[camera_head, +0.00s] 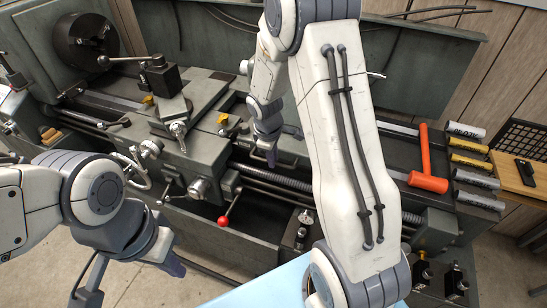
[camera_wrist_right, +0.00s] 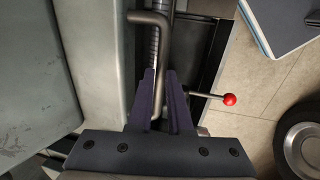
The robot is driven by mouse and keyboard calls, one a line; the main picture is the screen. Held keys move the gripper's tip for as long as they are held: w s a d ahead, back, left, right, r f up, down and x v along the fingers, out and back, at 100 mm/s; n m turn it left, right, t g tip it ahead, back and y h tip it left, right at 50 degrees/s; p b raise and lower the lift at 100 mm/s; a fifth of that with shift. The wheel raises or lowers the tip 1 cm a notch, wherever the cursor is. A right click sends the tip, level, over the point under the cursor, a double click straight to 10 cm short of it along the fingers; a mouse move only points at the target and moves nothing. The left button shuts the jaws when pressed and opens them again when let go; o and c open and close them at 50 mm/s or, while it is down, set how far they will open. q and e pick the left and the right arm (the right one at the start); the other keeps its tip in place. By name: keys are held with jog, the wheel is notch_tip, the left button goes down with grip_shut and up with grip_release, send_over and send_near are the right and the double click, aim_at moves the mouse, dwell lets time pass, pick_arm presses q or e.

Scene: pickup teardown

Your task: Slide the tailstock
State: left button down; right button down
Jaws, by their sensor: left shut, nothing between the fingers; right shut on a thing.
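The lathe's grey-green tailstock is mostly hidden behind my right arm in the head view, and I cannot make out its full outline. In the right wrist view a grey-green body (camera_wrist_right: 92,60) fills the left side; I cannot tell if it is the tailstock. My right gripper (camera_wrist_right: 160,100) has its purple fingers shut on a bent metal handle (camera_wrist_right: 162,50). In the head view my right gripper (camera_head: 271,157) points down over the lathe bed. My left gripper (camera_head: 172,264) is shut and empty, low in front of the lathe.
A lever with a red ball (camera_head: 222,221) sticks out at the lathe's front; it shows in the right wrist view (camera_wrist_right: 230,99). The chuck (camera_head: 86,38) and tool post (camera_head: 165,80) are at left. An orange hammer (camera_head: 427,170) and labelled cylinders (camera_head: 470,163) lie at right.

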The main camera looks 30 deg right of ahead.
jog(key=shift+w+a, duration=0.8)
jog(key=shift+w, duration=0.15)
jog(key=c, duration=0.8)
grip_release()
jog(key=shift+s+d, duration=0.1)
jog(key=shift+c, duration=0.2)
notch_tip(320, 180, up, 10)
jog(key=s+a, duration=0.1)
jog(key=shift+s+a+r, duration=0.2)
